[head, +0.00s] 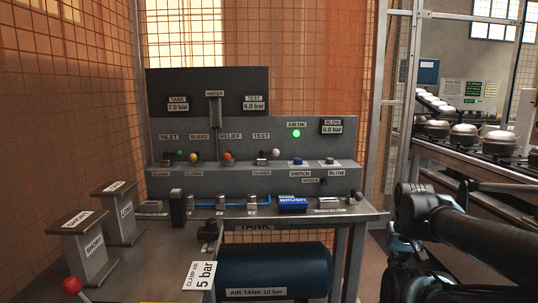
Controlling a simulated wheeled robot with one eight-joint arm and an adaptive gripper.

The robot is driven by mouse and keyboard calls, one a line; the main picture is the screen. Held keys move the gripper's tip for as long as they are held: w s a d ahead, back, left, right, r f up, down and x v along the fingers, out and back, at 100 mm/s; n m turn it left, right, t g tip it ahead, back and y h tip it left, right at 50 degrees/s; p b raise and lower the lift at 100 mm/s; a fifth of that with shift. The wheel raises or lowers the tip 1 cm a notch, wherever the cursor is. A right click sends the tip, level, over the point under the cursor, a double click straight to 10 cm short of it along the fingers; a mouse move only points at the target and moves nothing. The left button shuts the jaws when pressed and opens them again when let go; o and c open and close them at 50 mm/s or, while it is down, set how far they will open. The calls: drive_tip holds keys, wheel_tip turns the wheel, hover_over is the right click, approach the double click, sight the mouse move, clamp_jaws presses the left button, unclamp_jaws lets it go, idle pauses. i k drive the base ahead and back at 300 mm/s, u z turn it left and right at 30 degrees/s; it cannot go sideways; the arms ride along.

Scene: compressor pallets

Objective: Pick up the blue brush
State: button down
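The blue brush (293,204) is a small blue block marked "BRUSH". It lies on the grey bench (350,217), right of the blue air line and in front of the control panel. My black arm (470,235) comes in from the right side and bends down at the bench's right end. Dark linkage parts show below the bend at the lower edge. My fingertips cannot be made out there. The arm is well apart from the brush, with a gap between them.
The control panel (240,148) with levers and knobs rises behind the brush. Labelled stands (85,245) and a red knob (72,285) are at left. A dark air tank (275,270) is under the bench. A rack with metal domed parts (464,136) stands at right.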

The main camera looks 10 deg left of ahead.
sight(286, 205)
drive_tip(key=u, duration=0.7)
drive_tip(key=k, duration=1.05)
drive_tip(key=z, duration=0.65)
drive_tip(key=i, duration=1)
drive_tip(key=u, duration=0.05)
